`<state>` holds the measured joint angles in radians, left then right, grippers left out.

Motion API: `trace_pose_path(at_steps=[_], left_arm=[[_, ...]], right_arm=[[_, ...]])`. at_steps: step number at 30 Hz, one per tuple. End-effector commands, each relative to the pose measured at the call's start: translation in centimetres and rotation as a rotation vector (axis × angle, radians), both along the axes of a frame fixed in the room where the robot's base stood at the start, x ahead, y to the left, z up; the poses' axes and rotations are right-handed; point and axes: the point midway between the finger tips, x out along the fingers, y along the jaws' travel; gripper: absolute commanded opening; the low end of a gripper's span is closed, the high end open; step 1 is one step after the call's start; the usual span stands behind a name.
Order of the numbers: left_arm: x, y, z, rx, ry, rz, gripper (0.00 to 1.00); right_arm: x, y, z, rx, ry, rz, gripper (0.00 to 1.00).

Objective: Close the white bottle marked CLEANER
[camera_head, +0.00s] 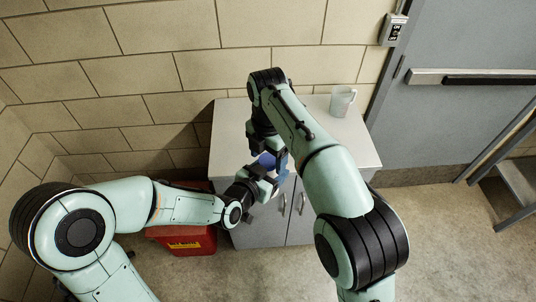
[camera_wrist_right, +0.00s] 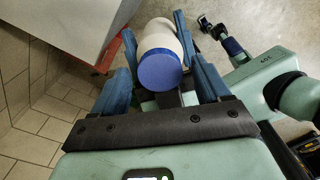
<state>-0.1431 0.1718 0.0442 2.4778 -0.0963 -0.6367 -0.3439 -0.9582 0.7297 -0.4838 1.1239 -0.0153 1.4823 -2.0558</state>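The white bottle with a blue cap (camera_wrist_right: 159,70) shows in the right wrist view, cap toward the camera; no marking is readable. In the head view only a small bluish-white part of it shows between my grippers, in front of the cabinet. My right gripper (camera_head: 266,152) comes down from above; in the right wrist view its fingers (camera_wrist_right: 160,85) stand apart on both sides of the cap and bottle, with a gap at the left. My left gripper (camera_head: 268,184) is at the bottle from the lower left and appears shut on its body. Its finger contact is mostly hidden.
A grey cabinet (camera_head: 364,148) stands against the brick wall, with a pale mug (camera_head: 342,101) at its back right. A red container (camera_head: 186,240) stands on the floor to its left. A grey door (camera_head: 464,120) is at the right. Open floor lies in front.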

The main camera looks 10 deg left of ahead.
Motion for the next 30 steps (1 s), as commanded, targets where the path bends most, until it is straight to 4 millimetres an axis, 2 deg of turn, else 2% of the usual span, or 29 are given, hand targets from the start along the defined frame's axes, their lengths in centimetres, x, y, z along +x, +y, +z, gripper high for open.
trace_pose_path(at_steps=[7, 17, 25, 26, 30], left_arm=[[0.0, 0.0, 0.0, 0.000, -0.001, 0.000, 0.00], [0.0, 0.0, 0.0, 0.000, -0.001, 0.000, 0.00], [0.0, 0.0, 0.0, 0.000, -0.001, 0.000, 0.00], [0.0, 0.0, 0.0, 0.000, -0.001, 0.000, 0.00], [0.0, 0.0, 0.0, 0.000, -0.001, 0.000, 0.00]], right_arm=[[0.0, 0.0, 0.4, 0.002, -0.001, 0.000, 0.76], [0.1, 0.0, 4.3, 0.001, -0.002, -0.001, 0.76], [0.0, 0.0, 4.5, 0.000, 0.000, -0.001, 0.76], [0.0, 0.0, 4.5, 0.000, 0.000, -0.001, 0.73], [0.1, 0.1, 5.2, 0.000, -0.001, 0.003, 0.72]])
